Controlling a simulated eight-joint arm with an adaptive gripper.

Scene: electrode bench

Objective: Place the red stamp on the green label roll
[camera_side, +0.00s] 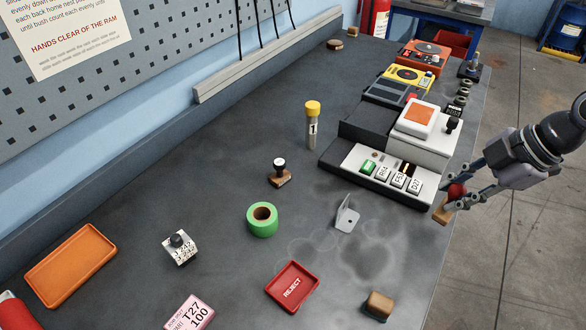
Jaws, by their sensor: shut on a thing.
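The green label roll (262,232) lies on the grey bench with its brown-lined hole facing up. My gripper (459,193) is at the right, beyond the bench's right edge in the picture and well away from the roll. It is shut on the red stamp (456,190), which has a round red knob and a wooden base (442,211) below the fingers. The fingers partly hide the stamp.
A white-and-black machine (422,140) stands near my gripper.

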